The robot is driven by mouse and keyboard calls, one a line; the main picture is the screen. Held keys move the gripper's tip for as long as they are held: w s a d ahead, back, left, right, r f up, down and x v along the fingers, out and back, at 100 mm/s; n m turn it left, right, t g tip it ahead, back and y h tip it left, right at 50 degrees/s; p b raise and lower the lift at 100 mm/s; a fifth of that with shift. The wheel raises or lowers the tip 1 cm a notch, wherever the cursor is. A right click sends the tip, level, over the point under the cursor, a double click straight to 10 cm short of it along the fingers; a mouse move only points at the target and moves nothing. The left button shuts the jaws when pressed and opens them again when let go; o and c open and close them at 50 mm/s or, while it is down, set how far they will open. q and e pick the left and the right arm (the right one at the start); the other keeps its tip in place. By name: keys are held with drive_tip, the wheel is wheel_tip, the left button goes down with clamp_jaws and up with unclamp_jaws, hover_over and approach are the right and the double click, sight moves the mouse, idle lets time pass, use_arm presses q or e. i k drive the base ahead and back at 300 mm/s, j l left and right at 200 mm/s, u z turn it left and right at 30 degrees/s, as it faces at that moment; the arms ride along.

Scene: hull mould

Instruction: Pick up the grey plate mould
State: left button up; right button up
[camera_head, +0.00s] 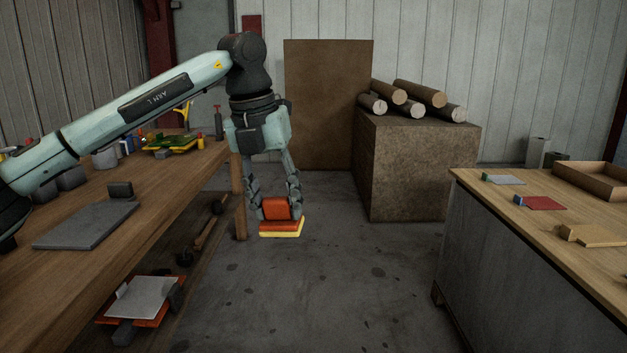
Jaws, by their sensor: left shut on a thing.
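A flat dark grey plate (86,225) lies on the wooden workbench at the left, with a small dark upright block (120,190) at its far edge. It looks like the grey plate mould. My left gripper (281,212) hangs pointing down over the gap between the benches, right of the left workbench and well away from the grey plate. It is shut on an orange block with a yellow lower layer (283,229), held clear of the bench. The fingers hide parts of its sides. My right gripper is not in view.
A lighter grey plate on an orange base (146,297) sits low below the left workbench (175,180). The right bench (520,215) carries several small plates and an open tray (595,182). Logs (415,98) lie on a brown block (420,165) behind. The floor between is clear.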

sight(88, 226)
drive_tip(key=i, duration=1.45)
drive_tip(key=i+l+u, duration=0.1)
drive_tip(key=i, duration=1.3)
drive_tip(key=i+j+z, duration=0.1)
drive_tip(key=i+z, duration=0.25)
drive_tip(key=i+j+z, duration=0.2)
drive_tip(key=i+z, duration=0.15)
drive_tip(key=z, duration=7.6)
